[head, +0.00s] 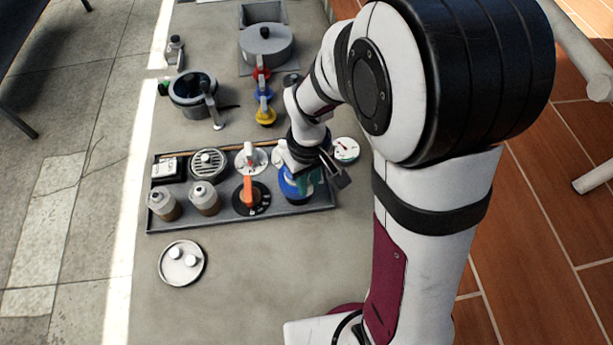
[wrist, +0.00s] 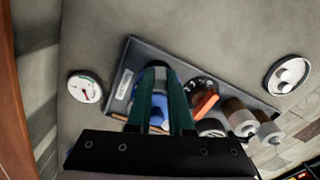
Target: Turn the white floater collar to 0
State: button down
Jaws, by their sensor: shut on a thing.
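A blue round collar (head: 292,187) sits at the right end of the near row in the dark tray. My gripper (wrist: 161,72) is over it, and its two green fingers are shut on it; the fingers and wrist hide much of the collar and the exact contact. Blue also shows between the fingers in the wrist view (wrist: 155,86). A white round collar with a raised white handle (head: 251,160) stands in the far row, apart from my gripper. Another white round piece (head: 279,153) is partly hidden behind my wrist. I cannot read scale marks on either white piece.
The tray (head: 190,226) also holds a black dial with an orange handle (head: 249,192), two bottles (head: 204,195), a round grille (head: 208,163) and a black box (head: 168,168). A gauge (head: 346,149) lies right of the tray. A plate (head: 181,279) lies in front.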

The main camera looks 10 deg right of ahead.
dwell(0.3)
jog(key=c, duration=0.8)
grip_release()
notch_tip(320, 180, up, 16)
jog(key=shift+f, duration=0.1)
jog(key=s+f+m+y, duration=0.1)
jog(key=s+f+m, duration=0.1)
jog(key=s+m, duration=0.3)
jog(key=s+f+m, duration=0.2)
jog(key=s+m, duration=0.2)
jog(key=s, duration=0.8)
jog(key=shift+s+d+m+y, duration=0.35)
jog(key=shift+d+m+y, duration=0.05)
jog(key=shift+d, duration=0.05)
jog(key=shift+f, duration=0.1)
